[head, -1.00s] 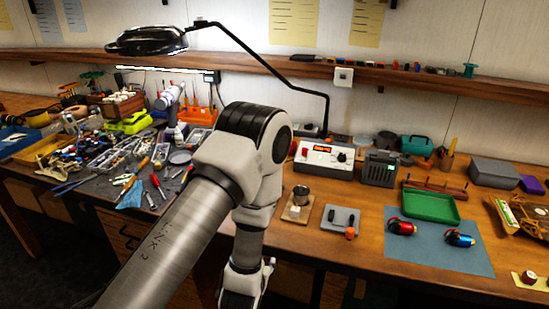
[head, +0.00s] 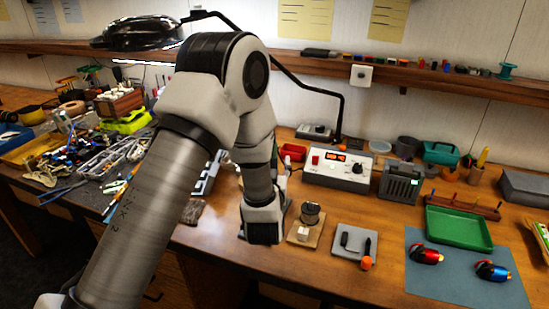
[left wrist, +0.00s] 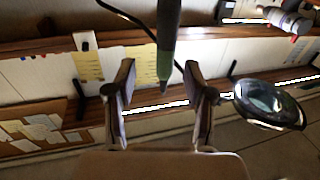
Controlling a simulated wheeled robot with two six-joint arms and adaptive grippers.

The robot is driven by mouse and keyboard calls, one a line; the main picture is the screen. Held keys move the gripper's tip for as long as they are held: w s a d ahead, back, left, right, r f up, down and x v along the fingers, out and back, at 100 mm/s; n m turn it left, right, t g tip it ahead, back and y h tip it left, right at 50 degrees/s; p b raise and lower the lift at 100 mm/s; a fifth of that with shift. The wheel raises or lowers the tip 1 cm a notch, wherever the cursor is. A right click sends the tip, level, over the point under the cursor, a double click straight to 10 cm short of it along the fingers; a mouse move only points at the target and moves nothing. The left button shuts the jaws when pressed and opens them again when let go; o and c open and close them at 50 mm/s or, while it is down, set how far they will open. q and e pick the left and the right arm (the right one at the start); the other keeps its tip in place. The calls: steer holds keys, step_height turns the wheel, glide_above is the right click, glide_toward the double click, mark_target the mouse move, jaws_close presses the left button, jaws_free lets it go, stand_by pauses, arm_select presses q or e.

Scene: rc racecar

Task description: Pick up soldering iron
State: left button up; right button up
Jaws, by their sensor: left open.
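A slim dark-green, pen-like tool (left wrist: 168,40), which looks like the soldering iron, enters the left wrist view from the top edge and tapers to an end between the fingers. My left gripper (left wrist: 159,78) is open, with one finger on each side of the tool; no contact shows and the depth between them is unclear. In the head view my left wrist (head: 263,217) is low over the bench, left of the wooden base with a metal cup. It hides the fingers and the tool there. My right gripper is not in view.
The soldering station (head: 338,168) stands behind, right of my arm. A grey pad (head: 350,252) with small black parts and an orange tip lies to the right. A green tray (head: 458,229) and blue mat (head: 455,280) are further right. The lamp (head: 140,33) hangs over the left.

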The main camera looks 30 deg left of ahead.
arm_select(q)
steer(key=w+a, duration=0.1)
steer(key=w+a+f+p, duration=0.1)
steer(key=w, duration=0.1)
steer(key=w+a, duration=0.1)
steer(key=shift+w+a+f, duration=0.25)
steer(key=shift+w, duration=0.1)
steer(key=shift+d+r, duration=0.1)
steer(key=shift+d, duration=0.05)
steer(key=shift+s+d+r, duration=0.15)
steer(key=shift+s, duration=0.15)
steer(key=shift+c, duration=1.4)
steer(key=c, duration=0.5)
jaws_close()
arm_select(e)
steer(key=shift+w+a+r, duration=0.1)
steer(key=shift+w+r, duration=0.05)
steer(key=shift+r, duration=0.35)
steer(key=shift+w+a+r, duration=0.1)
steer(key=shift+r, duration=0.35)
